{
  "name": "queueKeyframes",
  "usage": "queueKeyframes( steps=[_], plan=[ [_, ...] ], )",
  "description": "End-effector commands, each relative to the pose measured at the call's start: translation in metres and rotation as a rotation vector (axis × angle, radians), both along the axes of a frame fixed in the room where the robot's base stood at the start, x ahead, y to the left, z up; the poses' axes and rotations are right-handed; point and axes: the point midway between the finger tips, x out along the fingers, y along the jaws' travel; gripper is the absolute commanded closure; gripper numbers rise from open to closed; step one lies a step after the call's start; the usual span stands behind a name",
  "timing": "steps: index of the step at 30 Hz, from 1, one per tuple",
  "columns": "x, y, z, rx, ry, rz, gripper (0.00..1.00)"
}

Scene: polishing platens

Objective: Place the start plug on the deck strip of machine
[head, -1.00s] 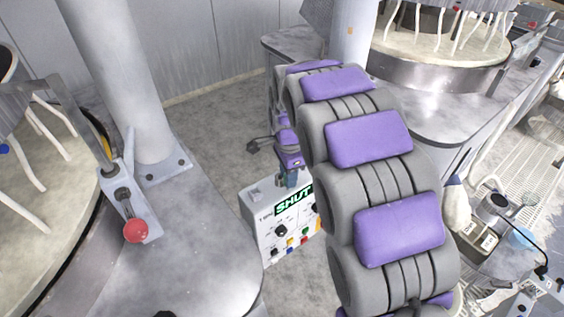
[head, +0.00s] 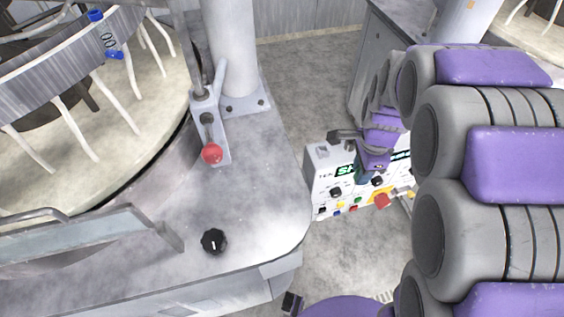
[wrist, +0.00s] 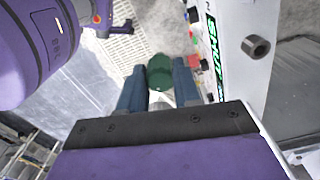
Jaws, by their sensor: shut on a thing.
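My gripper (wrist: 160,90) shows at the middle of the wrist view, its blue-grey fingers shut on a dark green round piece (wrist: 160,70), which I take to be the start plug. In the head view my gripper (head: 361,172) is small and in front of the white control box; the plug cannot be made out there. The grey machine deck (head: 265,205) is left of my gripper, apart from it. A black knob (head: 214,241) and a red-ball lever (head: 211,153) stand on this deck. I cannot tell which part of it is the strip.
The white control box (head: 326,187) with buttons, a red knob and a partly hidden green sign stands right of the deck. A round platen (head: 60,165) with white hoses above it fills the left. A grey column (head: 230,60) rises behind the lever. Bare floor (head: 345,260) lies between.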

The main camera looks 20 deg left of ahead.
Motion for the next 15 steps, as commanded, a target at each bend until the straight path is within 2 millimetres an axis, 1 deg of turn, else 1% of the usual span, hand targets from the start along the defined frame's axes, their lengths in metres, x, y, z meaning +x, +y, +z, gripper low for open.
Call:
queueKeyframes(
  steps=[1, 5, 9, 12, 15],
  plan=[
    [-0.005, 0.012, 0.002, 0.001, 0.001, 0.044, 0.98],
    [-0.022, 0.047, 0.001, 0.001, 0.001, 0.182, 0.98],
    [-0.047, 0.084, -0.001, 0.001, 0.001, 0.346, 0.98],
    [-0.066, 0.107, -0.002, 0.002, 0.003, 0.458, 0.98],
    [-0.082, 0.125, -0.003, 0.002, -0.002, 0.555, 0.98]
  ],
)
